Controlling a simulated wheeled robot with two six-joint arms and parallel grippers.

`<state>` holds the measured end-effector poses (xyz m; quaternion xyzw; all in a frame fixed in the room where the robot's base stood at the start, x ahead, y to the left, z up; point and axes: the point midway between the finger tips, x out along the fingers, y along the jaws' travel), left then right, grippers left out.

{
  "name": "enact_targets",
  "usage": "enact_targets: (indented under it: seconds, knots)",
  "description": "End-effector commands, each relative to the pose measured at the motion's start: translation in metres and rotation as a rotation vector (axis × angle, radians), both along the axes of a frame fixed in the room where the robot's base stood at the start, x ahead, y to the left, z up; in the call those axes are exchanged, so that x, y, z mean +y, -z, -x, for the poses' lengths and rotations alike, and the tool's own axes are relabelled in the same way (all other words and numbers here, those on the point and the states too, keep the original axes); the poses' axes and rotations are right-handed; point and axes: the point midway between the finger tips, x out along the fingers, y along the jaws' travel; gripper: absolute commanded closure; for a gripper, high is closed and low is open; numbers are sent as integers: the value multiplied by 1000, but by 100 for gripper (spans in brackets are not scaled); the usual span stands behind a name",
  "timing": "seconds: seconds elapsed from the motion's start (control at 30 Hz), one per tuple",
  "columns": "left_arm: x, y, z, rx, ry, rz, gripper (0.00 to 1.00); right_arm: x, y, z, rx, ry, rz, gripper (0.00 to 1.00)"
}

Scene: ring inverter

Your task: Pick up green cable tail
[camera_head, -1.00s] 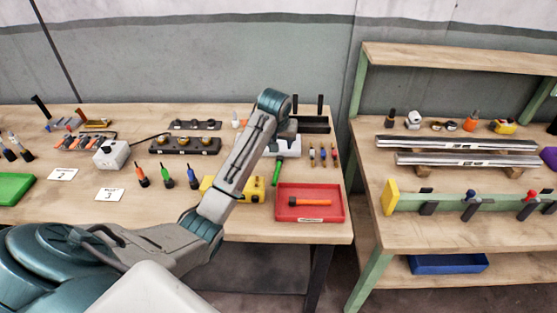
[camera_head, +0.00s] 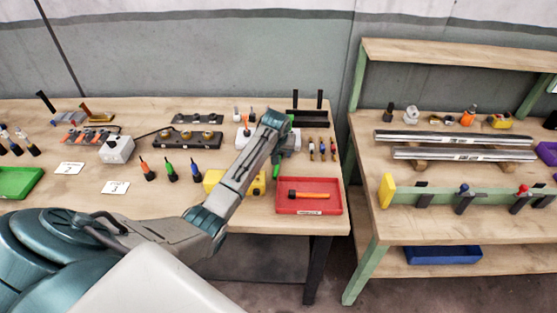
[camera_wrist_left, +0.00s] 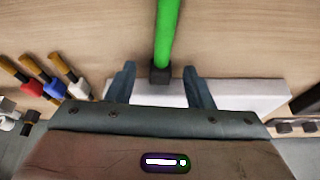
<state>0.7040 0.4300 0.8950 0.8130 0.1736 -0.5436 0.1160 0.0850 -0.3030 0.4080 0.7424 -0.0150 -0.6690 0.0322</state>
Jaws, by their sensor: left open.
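A green rod-like cable tail (camera_wrist_left: 167,35) with a black end block (camera_wrist_left: 160,76) shows in the left wrist view. It runs from the top edge down to between the fingers of my left gripper (camera_wrist_left: 158,84). The gripper is open, one finger on each side of the black end, with gaps to both. A white block (camera_wrist_left: 255,95) lies beneath the fingers. In the head view the left gripper (camera_head: 283,146) is over the white block, and a bit of the green tail (camera_head: 275,158) shows in front of it. My right gripper is not in view.
A red tray (camera_head: 310,207) holding an orange-handled tool is just in front. A yellow block (camera_head: 258,186) is to its left. A green-legged bench is at right.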

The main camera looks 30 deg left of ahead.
Motion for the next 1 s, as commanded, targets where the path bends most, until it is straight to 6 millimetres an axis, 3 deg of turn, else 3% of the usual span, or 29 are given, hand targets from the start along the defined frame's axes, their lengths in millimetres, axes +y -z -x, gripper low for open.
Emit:
enact_targets:
  seconds: [0.1, 0.33, 0.73, 1.0]
  knots:
    - [0, 0, 0, 0, 0, 0, 55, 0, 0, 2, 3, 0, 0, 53]
    - [0, 0, 0, 0, 0, 0, 100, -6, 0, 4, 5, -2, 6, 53]
    - [0, -5, -1, -3, 0, -1, 100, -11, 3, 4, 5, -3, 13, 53]
    - [-1, -35, 1, -3, 1, -2, 100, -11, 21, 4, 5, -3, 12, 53]
